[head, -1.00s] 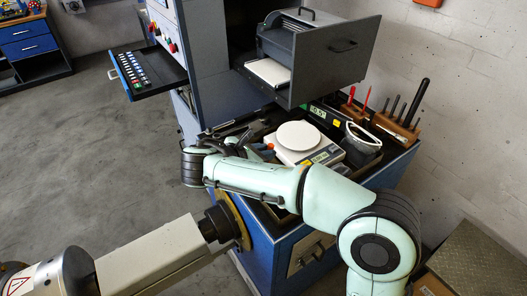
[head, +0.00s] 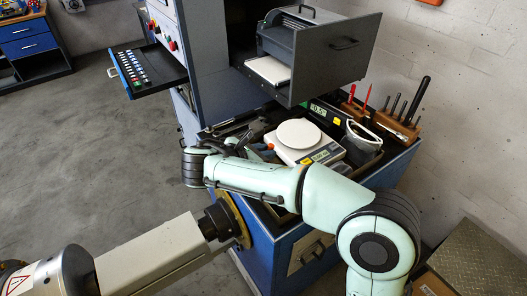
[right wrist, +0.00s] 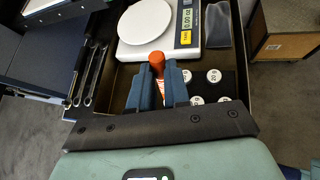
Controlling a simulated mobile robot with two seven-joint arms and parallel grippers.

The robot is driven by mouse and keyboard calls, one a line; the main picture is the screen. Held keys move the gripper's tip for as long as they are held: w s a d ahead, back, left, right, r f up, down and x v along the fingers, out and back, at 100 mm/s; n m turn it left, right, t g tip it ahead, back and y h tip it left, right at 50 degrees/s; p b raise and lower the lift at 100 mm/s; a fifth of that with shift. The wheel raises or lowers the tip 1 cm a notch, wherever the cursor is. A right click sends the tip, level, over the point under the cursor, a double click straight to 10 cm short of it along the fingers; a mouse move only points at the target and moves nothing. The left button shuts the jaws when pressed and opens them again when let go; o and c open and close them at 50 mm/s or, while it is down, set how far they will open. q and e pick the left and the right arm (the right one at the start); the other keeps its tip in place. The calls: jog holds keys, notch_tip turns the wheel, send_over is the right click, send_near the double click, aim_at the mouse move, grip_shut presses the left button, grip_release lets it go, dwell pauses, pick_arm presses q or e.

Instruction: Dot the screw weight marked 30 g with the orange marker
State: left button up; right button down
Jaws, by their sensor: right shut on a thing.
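My right gripper (right wrist: 158,88) is shut on the orange marker (right wrist: 157,63), whose orange end stands up between the fingers in the right wrist view. Several round white-topped screw weights (right wrist: 214,76) sit in a dark holder just right of the fingers. Their marks are too small to read surely, so I cannot tell which is the 30 g one. The right finger partly covers the nearest weights. In the head view my right gripper (head: 238,146) is over the bench's left part, largely hidden by its own wrist. My left gripper is not in view.
A white scale with a round pan (right wrist: 145,20) stands just beyond the gripper. Wrenches (right wrist: 88,72) lie at the left of the tray. A grey cup (head: 362,138) and wooden tool blocks (head: 397,130) stand at the right. An open grey drawer unit (head: 335,62) overhangs the bench's back.

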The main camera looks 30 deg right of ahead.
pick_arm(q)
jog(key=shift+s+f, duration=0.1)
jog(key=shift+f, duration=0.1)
pick_arm(e)
jog(key=shift+f, duration=0.45)
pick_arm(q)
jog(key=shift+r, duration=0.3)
pick_arm(e)
jog(key=shift+f, duration=0.15)
dwell(1.4)
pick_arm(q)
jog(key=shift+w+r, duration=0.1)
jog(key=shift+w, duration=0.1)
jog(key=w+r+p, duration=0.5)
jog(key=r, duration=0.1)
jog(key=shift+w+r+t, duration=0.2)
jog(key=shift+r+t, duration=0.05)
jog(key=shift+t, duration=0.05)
pick_arm(e)
notch_tip(320, 180, up, 7)
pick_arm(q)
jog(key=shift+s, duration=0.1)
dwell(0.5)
